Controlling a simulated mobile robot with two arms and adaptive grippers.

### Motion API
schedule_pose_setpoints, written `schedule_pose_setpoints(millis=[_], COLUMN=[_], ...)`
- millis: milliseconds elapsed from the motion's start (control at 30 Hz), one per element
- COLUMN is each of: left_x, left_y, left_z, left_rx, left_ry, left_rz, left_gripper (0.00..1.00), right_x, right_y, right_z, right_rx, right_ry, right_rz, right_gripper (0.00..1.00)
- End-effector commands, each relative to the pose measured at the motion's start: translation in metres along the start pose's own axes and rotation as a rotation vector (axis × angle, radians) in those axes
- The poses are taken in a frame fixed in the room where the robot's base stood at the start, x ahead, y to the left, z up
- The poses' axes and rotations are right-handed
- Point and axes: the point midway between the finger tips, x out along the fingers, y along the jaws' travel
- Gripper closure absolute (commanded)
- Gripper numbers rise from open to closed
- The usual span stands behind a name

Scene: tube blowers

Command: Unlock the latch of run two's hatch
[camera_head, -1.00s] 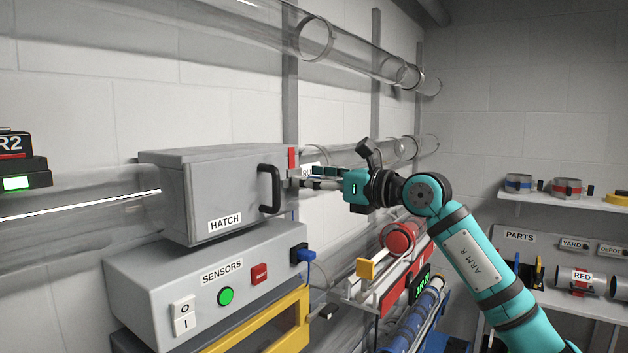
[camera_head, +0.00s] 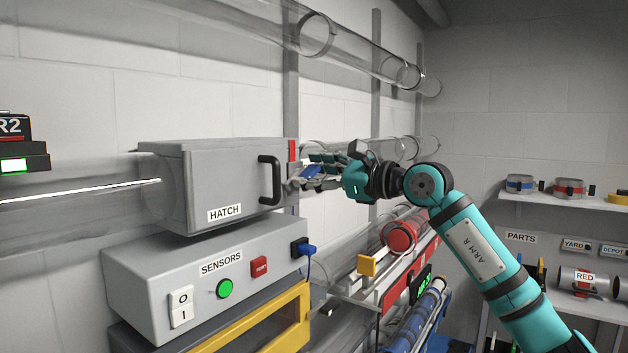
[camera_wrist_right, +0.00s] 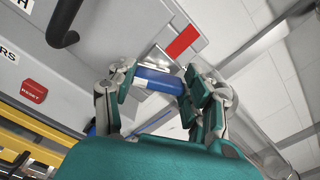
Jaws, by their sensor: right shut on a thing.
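The grey hatch box (camera_head: 215,180) with a black handle (camera_head: 269,180) is at the left of the head view. A red marker (camera_head: 292,151) shows at its right edge; in the right wrist view this red marker (camera_wrist_right: 182,42) sits on a pale plate. My right gripper (camera_head: 312,173) is at the hatch's right side, just right of the handle. Its fingers are shut on a blue cylindrical grip (camera_wrist_right: 158,79), apparently the latch's. How the grip joins the hatch is partly hidden by the fingers. My left gripper is not in view.
The sensors box (camera_head: 205,275) with a red reset button (camera_head: 259,267) and a blue plug (camera_head: 307,250) is below the hatch. Clear tubes (camera_head: 355,55) run along the wall above. Shelves of parts (camera_head: 560,199) stand at the right.

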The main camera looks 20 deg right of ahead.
Motion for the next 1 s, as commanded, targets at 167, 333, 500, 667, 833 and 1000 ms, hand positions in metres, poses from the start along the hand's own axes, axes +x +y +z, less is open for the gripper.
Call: schedule_pose_setpoints(millis=[167,333,500,667,833,1000], left_x=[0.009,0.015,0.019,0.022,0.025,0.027], left_y=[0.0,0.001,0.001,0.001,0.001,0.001], left_z=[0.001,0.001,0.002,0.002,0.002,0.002], left_rx=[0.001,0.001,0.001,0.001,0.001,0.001], left_ry=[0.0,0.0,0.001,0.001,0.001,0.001], left_rz=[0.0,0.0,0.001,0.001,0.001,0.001], left_gripper=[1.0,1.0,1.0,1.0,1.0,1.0], right_x=[0.0,0.0,0.0,0.0,0.0,0.0], right_y=[0.001,0.002,0.002,0.003,0.004,0.004], right_z=[-0.001,-0.001,-0.001,-0.001,-0.002,-0.002], right_rx=[-0.168,-0.33,-0.492,-0.643,-0.794,-0.922], right_ry=[-0.001,-0.001,-0.001,-0.001,-0.001,-0.001], right_rz=[-0.002,-0.002,-0.002,-0.001,0.0,0.0], right_gripper=[0.82,0.82,0.82,0.82,0.82,0.82])
